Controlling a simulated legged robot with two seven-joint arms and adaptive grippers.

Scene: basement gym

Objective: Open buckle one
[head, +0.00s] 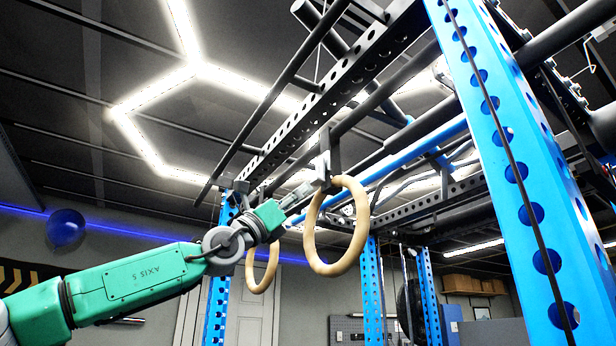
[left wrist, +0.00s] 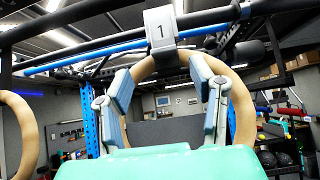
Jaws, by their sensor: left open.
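Buckle one is a pale grey block marked "1" (left wrist: 160,28) on a dark strap, at the top middle of the left wrist view. In the head view the buckle (head: 322,168) shows small and partly hidden, above a wooden ring (head: 335,270). This ring (left wrist: 243,112) hangs below the buckle and shows behind my fingers in the left wrist view. My left gripper (head: 307,191) is open and empty, its fingers pointing up toward the buckle. In the left wrist view its fingertips (left wrist: 162,78) are spread below the buckle, apart from it. My right gripper is not in view.
A second wooden ring (head: 272,265) hangs to the left; it also shows in the left wrist view (left wrist: 28,135). A blue perforated post (head: 505,160) stands close at the right. Black perforated beams (head: 300,100) run overhead. A blue balloon (head: 66,228) is at the far left.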

